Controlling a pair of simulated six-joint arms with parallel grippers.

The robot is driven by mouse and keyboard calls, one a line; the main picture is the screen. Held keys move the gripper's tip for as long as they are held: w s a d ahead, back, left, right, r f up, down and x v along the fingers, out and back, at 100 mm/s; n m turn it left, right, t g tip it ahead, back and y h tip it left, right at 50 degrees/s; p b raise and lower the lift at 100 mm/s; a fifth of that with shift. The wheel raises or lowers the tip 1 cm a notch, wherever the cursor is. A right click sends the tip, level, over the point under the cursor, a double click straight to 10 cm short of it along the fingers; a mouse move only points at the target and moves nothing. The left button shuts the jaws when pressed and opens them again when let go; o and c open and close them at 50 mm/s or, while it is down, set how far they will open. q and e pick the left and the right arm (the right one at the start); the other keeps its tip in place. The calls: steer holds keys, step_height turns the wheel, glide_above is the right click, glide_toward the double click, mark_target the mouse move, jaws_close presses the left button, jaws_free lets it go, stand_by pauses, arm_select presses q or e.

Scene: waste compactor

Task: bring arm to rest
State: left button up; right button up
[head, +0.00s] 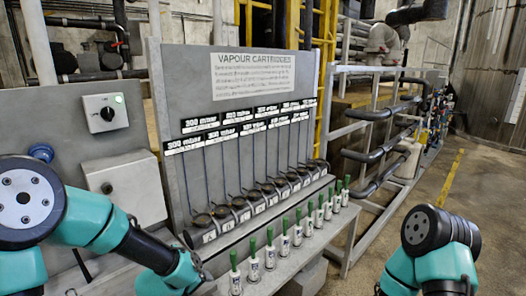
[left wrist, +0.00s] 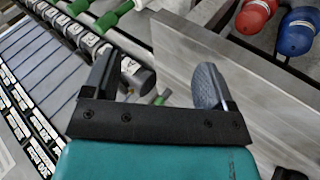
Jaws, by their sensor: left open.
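My left gripper (head: 197,272) is at the lower left in the head view, by the near end of a row of green-topped white cartridges (head: 270,250). In the left wrist view its two dark fingers (left wrist: 157,65) stand apart. It is open and I see nothing held. A dark cylinder with a pale face shows beyond the gap, and I cannot tell whether it touches a finger. My right arm (head: 432,240) shows at the lower right in the head view, bent downward. Its gripper is not visible there.
A grey panel (head: 190,80) titled "VAPOUR CARTRIDGES" holds pressure labels above a row of dark round sockets (head: 262,190). A switch box (head: 106,112) is on the left. Red (left wrist: 257,15) and blue (left wrist: 296,32) cylinders lie near the left gripper. Floor (head: 480,180) is clear at right.

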arm_select(q)
steer(key=s+a+f+m+g, duration=0.3)
steer(key=s+f+m+g, duration=0.2)
steer(key=s+f, duration=1.4)
step_height(320, 180, down, 4)
steer(key=shift+s+f+g, duration=0.25)
steer(key=shift+s+g, duration=0.05)
steer(key=shift+g, duration=0.3)
